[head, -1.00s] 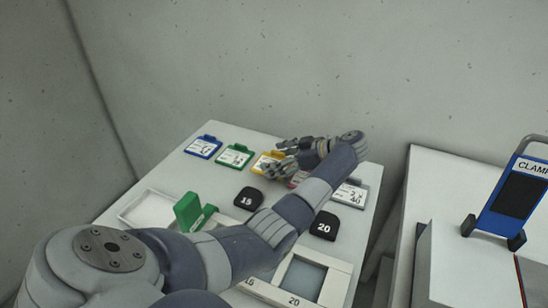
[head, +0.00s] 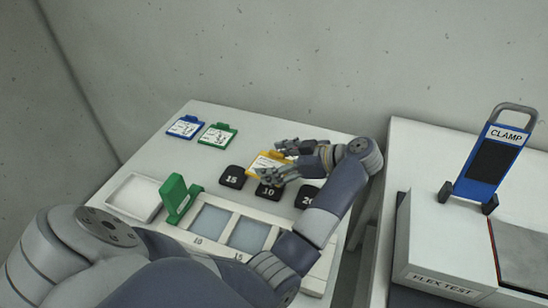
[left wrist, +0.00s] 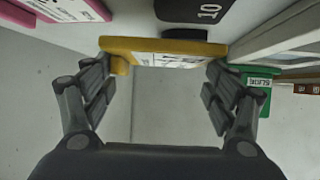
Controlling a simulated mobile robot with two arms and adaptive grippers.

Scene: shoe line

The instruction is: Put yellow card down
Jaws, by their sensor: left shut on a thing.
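The yellow card (head: 262,163) has a white printed face and is held at my left gripper (head: 276,161), beside the black block marked 10 (head: 268,192). The fingers cover part of the card in the head view. In the left wrist view the yellow card (left wrist: 165,47) spans between the two fingers of my left gripper (left wrist: 165,80), with the black 10 block (left wrist: 208,10) just beyond it. I cannot tell whether the card touches the tabletop. My right gripper is not in view.
Blue (head: 186,127) and green (head: 218,138) cards lie at the table's back left. Black blocks 15 (head: 232,177) and 20 (head: 306,197) flank block 10. A green stand (head: 177,196), white tray (head: 135,198) and framed pads (head: 248,235) are in front. A blue CLAMP panel (head: 492,160) stands right.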

